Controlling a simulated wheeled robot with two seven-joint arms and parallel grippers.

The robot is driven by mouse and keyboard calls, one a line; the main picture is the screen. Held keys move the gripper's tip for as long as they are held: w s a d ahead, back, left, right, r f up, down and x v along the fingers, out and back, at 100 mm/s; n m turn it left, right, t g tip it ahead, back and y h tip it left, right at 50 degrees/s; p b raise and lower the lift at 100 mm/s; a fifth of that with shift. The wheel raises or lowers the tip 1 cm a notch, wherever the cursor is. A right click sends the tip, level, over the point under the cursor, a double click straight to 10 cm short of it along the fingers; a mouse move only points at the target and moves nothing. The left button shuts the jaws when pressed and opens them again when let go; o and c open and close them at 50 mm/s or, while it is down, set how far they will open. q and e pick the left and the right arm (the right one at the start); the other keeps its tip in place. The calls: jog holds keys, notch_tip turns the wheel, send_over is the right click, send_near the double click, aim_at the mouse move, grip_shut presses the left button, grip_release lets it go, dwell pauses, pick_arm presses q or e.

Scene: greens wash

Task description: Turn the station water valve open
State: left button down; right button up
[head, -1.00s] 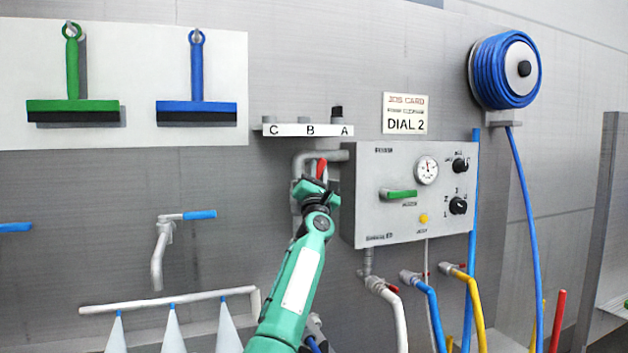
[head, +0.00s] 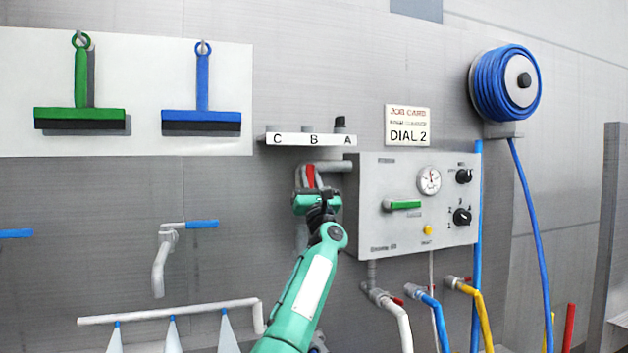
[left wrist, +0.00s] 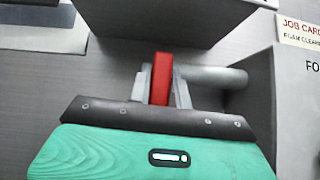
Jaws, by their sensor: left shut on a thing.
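The station water valve's red lever (head: 310,175) sits on the grey pipe (head: 333,166) left of the control box. In the left wrist view the red lever (left wrist: 161,78) stands upright between the two grey fingers. My left gripper (head: 313,190) is shut on this lever; it also shows in the left wrist view (left wrist: 161,92). The gripper hides the lever's lower part and the valve body behind it. My right gripper is in neither view.
The control box (head: 382,235), with a green handle (head: 402,205), gauge and dials, is close to the gripper's right. A shelf (head: 308,140) marked C, B, A juts out just above. A job card (head: 408,125) reads "DIAL 2".

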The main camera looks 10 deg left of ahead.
pick_arm(q)
jog(key=shift+s+a+n+g+y, duration=0.2)
jog(key=shift+n+g+y, duration=0.25)
jog(key=shift+n, duration=0.45)
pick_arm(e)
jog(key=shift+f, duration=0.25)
pick_arm(q)
jog(key=shift+y, duration=0.25)
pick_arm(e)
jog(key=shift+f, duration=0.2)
pick_arm(q)
jog(key=c, duration=1.3)
grip_release()
